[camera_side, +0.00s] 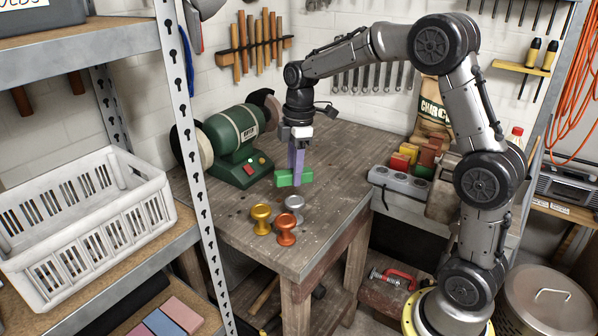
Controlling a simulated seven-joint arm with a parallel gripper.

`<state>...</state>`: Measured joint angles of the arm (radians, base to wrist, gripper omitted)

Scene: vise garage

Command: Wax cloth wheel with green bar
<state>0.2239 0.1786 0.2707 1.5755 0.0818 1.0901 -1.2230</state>
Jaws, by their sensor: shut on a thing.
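My gripper (297,168) points down over the wooden workbench (335,200) and is shut on a green bar (288,179). The bar is held level, at or just above the bench top; I cannot tell if it touches. The green bench grinder (232,135) stands to the left of my gripper. Its pale cloth wheel (199,147) is on the left end, partly hidden by the shelf post. A darker wheel (268,105) is on the right end. The bar is apart from both wheels.
Gold (261,219), orange (286,229) and silver (295,204) knob-shaped pieces stand near the bench's front. Several coloured bars (420,157) sit at the right by a grey power strip (399,182). A metal shelf post (196,150) and white crate (85,225) stand at left.

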